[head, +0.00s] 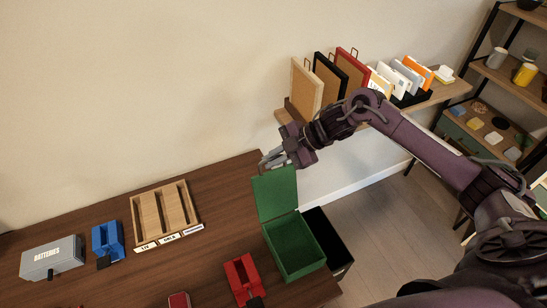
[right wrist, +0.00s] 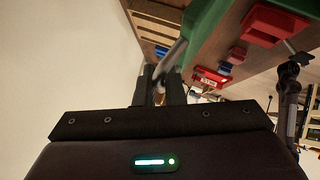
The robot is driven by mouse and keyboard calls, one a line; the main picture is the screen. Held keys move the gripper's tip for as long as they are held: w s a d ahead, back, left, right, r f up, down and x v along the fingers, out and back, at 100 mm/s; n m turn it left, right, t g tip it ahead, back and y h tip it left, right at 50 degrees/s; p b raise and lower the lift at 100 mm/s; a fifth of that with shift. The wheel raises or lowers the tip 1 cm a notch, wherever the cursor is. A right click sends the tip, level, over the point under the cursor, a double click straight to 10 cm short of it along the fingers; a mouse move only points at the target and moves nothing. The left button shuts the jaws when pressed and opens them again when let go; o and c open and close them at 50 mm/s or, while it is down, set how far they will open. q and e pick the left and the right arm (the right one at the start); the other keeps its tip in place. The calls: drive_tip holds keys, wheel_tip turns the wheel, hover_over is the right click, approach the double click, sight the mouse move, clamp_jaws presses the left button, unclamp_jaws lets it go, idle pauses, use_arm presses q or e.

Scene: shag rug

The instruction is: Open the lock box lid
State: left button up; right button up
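The green lock box (head: 297,262) sits at the right end of the brown table, its inside showing. Its green lid (head: 274,194) stands raised on the far side. My right gripper (head: 268,160) is at the lid's top left corner; I cannot tell whether it touches. In the right wrist view, green (right wrist: 205,22) shows just beside the fingers (right wrist: 160,88). A narrow gap shows between the finger bases, but how the tips stand is unclear. What looks like my left gripper (right wrist: 292,66) is small at the right of that view; it is absent from the head view.
A black bin (head: 328,240) stands against the box's right side. A red holder (head: 243,278), wooden tray (head: 165,214), blue holder (head: 107,240) and grey batteries box (head: 52,257) are on the table. A wall shelf (head: 440,95) with frames is behind my right forearm.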

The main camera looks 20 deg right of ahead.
drive_tip(key=o, duration=0.4)
drive_tip(key=shift+o, duration=0.2)
drive_tip(key=shift+s, duration=0.1)
drive_tip(key=b+v, duration=0.2)
drive_tip(key=v, duration=0.4)
drive_tip(key=shift+d+r, duration=0.2)
drive_tip(key=shift+d, duration=0.1)
drive_tip(key=shift+s+d+r, duration=0.15)
drive_tip(key=shift+d+r, duration=0.2)
drive_tip(key=shift+r, duration=0.15)
